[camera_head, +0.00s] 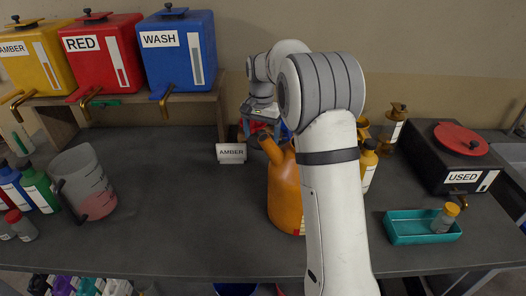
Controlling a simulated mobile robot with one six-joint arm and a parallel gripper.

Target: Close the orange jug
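The orange jug (284,195) stands on the dark grey worktop in the middle, partly hidden behind my white arm. Its spout (269,150) points up and to the left. I cannot make out a cap on the spout, and the top right of the jug is hidden. My gripper (262,118) is beyond the spout, above the back of the worktop. It is small and partly covered by my arm, so I cannot tell whether it is open or shut. Something red and blue (252,127) shows just below it, too small to identify.
An AMBER sign (231,153) stands left of the jug. Yellow, red (103,55) and blue drums stand on a raised shelf at the left. A grey measuring pitcher (87,180) is below. A teal tray (412,228) and black USED box (456,160) are right. The left-centre worktop is clear.

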